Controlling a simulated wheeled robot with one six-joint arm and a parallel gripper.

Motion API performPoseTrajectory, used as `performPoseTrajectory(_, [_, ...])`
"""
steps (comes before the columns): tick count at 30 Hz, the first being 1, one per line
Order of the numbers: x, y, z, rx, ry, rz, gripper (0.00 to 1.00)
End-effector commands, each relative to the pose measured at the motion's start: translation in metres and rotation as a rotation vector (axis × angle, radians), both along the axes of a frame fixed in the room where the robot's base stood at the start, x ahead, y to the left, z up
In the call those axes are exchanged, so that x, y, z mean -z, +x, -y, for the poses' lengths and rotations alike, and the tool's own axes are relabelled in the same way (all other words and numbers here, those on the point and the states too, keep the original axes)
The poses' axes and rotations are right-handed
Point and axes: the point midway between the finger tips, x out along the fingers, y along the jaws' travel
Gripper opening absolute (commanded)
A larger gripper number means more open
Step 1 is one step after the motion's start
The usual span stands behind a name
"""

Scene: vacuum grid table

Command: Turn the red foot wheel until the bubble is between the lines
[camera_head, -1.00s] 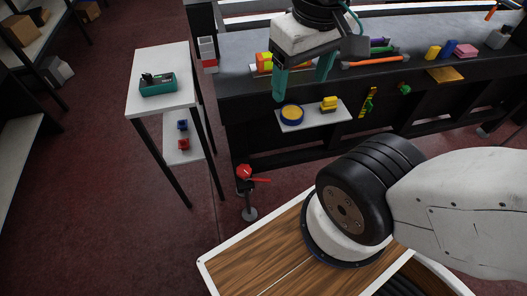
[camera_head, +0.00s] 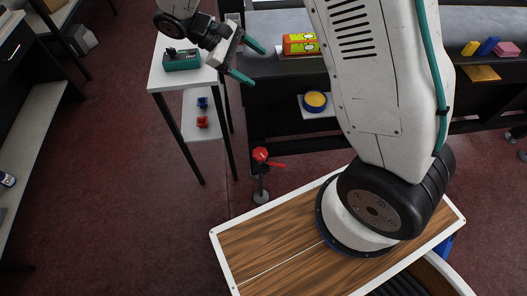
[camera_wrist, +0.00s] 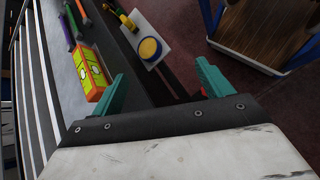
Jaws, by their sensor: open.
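The red foot wheel (camera_head: 260,154), with a red lever to its right, sits on a dark post above a round grey foot on the floor. An orange block with yellow-green panels (camera_head: 301,44) lies on the bench and also shows in the wrist view (camera_wrist: 90,72). It may be the level; I cannot make out a bubble or lines. My gripper (camera_head: 249,62) is open with teal fingers, above and slightly left of the wheel in the picture, near the bench's left end. Its empty fingers also show in the wrist view (camera_wrist: 162,76).
A white side table (camera_head: 157,76) carries a teal box (camera_head: 181,60); its lower shelf holds blue and red pieces. A blue-and-yellow round dish (camera_head: 315,101) sits on a low white shelf. A wood-topped platform (camera_head: 270,245) is in front. Red floor lies open at left.

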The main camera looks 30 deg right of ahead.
Motion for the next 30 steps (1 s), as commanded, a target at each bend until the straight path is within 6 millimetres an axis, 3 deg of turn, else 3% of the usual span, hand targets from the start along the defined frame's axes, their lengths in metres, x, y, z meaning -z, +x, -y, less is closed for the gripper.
performPoseTrajectory(1, [0.026,0.008,-0.008,-0.044,-0.039,-0.044,0.79])
performPoseTrajectory(6, [0.102,0.029,-0.029,-0.187,-0.164,-0.157,0.79])
performPoseTrajectory(12, [0.194,0.034,-0.048,-0.351,-0.301,-0.270,0.79])
performPoseTrajectory(21, [0.346,0.003,-0.059,-0.620,-0.514,-0.433,0.79])
performPoseTrajectory(24, [0.385,-0.011,-0.056,-0.693,-0.569,-0.472,0.79])
performPoseTrajectory(30, [0.428,-0.031,-0.049,-0.779,-0.632,-0.513,0.79])
